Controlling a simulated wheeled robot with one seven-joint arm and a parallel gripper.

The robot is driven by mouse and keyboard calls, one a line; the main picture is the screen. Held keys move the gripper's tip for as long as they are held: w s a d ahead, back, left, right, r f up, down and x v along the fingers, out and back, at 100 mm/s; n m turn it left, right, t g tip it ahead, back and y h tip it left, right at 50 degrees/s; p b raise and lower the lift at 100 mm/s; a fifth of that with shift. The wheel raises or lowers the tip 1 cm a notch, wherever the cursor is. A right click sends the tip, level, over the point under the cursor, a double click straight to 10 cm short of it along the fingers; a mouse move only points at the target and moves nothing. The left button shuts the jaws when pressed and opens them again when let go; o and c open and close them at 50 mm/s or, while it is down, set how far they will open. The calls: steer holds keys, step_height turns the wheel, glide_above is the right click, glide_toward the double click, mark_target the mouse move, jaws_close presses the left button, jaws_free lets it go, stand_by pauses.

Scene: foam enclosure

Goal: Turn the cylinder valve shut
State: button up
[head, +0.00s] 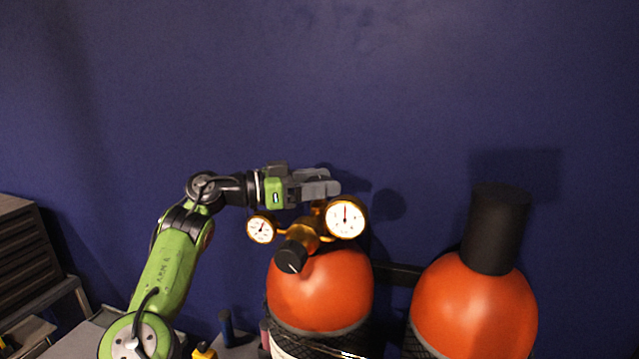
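The left orange cylinder (318,292) carries a brass regulator (304,233) with two white-faced gauges and a black knob (291,257) at the front. The large gauge (346,217) is at the right, the small gauge (261,228) at the left. My gripper (332,184) reaches in from the left, level, just above the regulator and the cylinder's top. Its fingers overlap the place where the cylinder valve would sit, so I see no valve handwheel. I cannot tell whether the fingers touch anything or how far apart they are.
A second orange cylinder (473,306) with a black cap (496,229) stands at the right. A dark bracket (397,273) runs between the cylinders. A blue wall (420,90) is behind. Space above my gripper is clear.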

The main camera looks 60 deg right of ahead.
steer(key=c, duration=0.5)
steer(key=shift+o, duration=0.2)
steer(key=m+g+y+p, duration=0.1)
steer(key=p, duration=0.3)
steer(key=shift+r, duration=0.35)
steer(key=m+g+y+p, duration=0.1)
steer(key=m+y+p, duration=0.1)
steer(key=p, duration=0.4)
steer(key=shift+d+r+g+y+p, duration=0.1)
steer(key=shift+g+y+p, duration=0.25)
steer(key=shift+y, duration=0.25)
steer(key=shift+c, duration=0.5)
steer(key=shift+w+d+f+m+g+y, duration=0.1)
steer(key=shift+f+m+g+y, duration=0.2)
steer(key=shift+m+y, duration=0.5)
steer(key=shift+b, duration=0.3)
steer(key=shift+y, duration=0.4)
